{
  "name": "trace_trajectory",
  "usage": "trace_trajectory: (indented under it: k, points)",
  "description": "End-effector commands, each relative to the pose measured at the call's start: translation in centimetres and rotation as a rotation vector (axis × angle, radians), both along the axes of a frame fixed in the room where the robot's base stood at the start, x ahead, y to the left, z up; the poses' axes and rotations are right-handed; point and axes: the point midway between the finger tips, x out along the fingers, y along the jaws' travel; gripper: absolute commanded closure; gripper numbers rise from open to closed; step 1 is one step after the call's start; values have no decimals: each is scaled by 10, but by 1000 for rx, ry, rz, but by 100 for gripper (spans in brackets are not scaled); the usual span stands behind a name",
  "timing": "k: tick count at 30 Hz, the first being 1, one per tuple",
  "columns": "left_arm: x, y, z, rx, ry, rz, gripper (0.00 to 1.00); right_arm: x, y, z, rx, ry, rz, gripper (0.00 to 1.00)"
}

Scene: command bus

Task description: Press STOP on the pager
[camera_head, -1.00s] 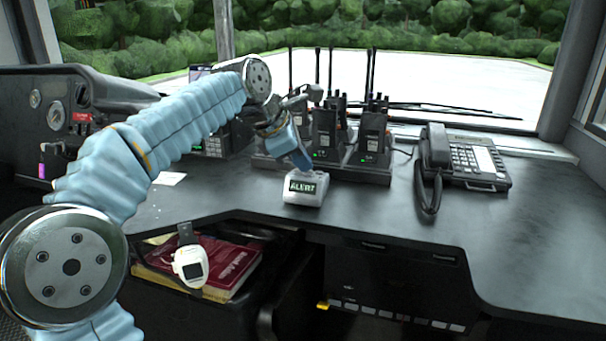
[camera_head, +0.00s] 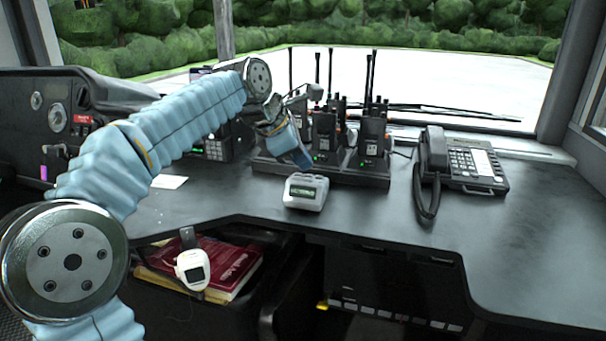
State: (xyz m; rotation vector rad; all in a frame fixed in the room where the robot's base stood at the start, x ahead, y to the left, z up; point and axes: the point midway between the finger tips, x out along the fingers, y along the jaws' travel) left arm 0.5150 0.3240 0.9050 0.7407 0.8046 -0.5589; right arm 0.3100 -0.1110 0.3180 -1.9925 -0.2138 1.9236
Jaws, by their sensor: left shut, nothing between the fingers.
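The pager (camera_head: 306,198) is a small white box with a dark screen, on the dark desk in the middle of the head view. Its screen shows a dim greenish line, too small to read. My left arm comes in from the left, and my left gripper (camera_head: 302,162) points down just above and behind the pager's top edge. It is shut and empty. I cannot tell whether the fingertips touch the pager's top. My right gripper is out of view.
Several handheld radios stand in a charger rack (camera_head: 352,176) right behind the pager. A desk phone (camera_head: 462,160) with a corded handset is at the right. A white watch-like device (camera_head: 193,268) and red books (camera_head: 222,258) lie in the lower shelf. The desk right of the pager is clear.

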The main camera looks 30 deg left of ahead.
Motion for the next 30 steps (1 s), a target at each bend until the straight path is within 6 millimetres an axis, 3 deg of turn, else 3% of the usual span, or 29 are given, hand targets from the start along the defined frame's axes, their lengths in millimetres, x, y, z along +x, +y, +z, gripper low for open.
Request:
trace_trajectory:
  k: [8,18,24,30]
  points:
    - [0,0,3,0,0,0,100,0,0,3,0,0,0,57]
    - [5,1,31,0,0,0,100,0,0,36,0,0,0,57]
    - [8,2,47,-1,-1,-2,100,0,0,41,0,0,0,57]
    - [9,2,48,0,0,0,100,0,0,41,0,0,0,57]
